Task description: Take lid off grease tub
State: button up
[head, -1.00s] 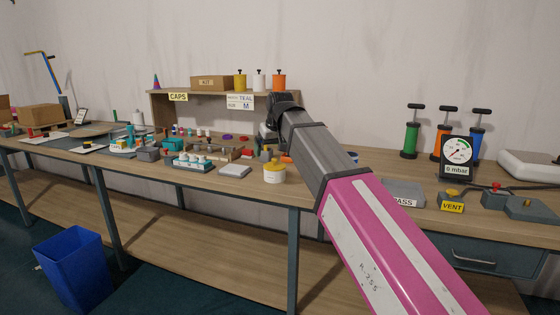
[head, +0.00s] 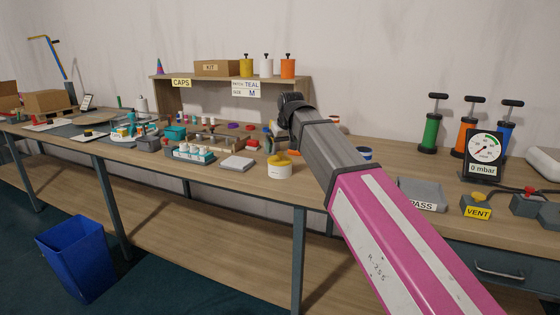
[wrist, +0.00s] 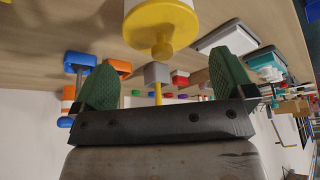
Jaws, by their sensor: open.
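The grease tub (head: 279,171) is a small white pot with a yellow knobbed lid (head: 281,158), upright near the front edge of the bench. The lid is on it. In the wrist view the yellow lid (wrist: 160,22) and its knob point toward my gripper, with the white tub wall (wrist: 185,8) partly cut off by the top edge. My gripper (wrist: 165,75) is open, its green fingers wide apart, with nothing gripped. The knob appears between and just beyond the fingertips. In the head view my forearm mostly hides the gripper, which is above and behind the tub.
A light grey block (head: 237,163) and a rack of white-capped bottles (head: 194,152) stand left of the tub. A PASS tray (head: 420,193) and a gauge (head: 484,156) are to the right. A shelf (head: 215,77) stands behind. Bare bench lies around the tub's front.

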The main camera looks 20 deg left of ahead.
aim_at(281, 153)
jog(key=shift+x, duration=2.6)
jog(key=c, duration=0.5)
